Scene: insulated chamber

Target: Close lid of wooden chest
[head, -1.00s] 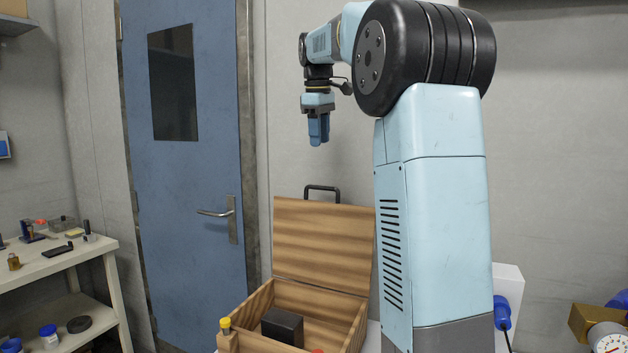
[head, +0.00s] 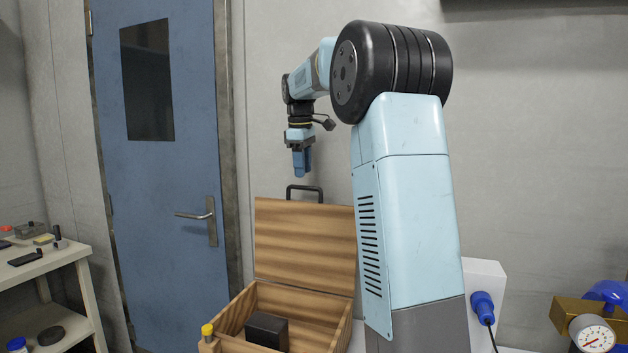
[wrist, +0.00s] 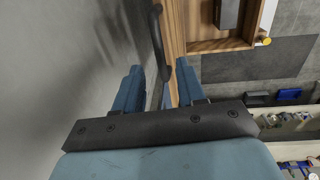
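The wooden chest (head: 341,327) stands with its lid (head: 305,245) open and upright at the back. A dark handle (head: 304,190) is on the lid's top edge. In the wrist view the lid (wrist: 174,35) is seen nearly edge-on, with the handle (wrist: 160,45) beside it and the chest's open box (wrist: 215,46) to the right. My gripper (head: 301,172) points down just above the handle in the head view. In the wrist view my gripper (wrist: 158,88) has its two blue fingers apart, with nothing visibly held; the handle lies beyond the gap between them.
A dark block (head: 266,330) lies inside the chest, and a yellow-capped item (head: 207,330) is at its front left corner. A shelf (head: 50,262) with small items stands left, before a blue door (head: 160,170). A gauge (head: 592,337) is at right.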

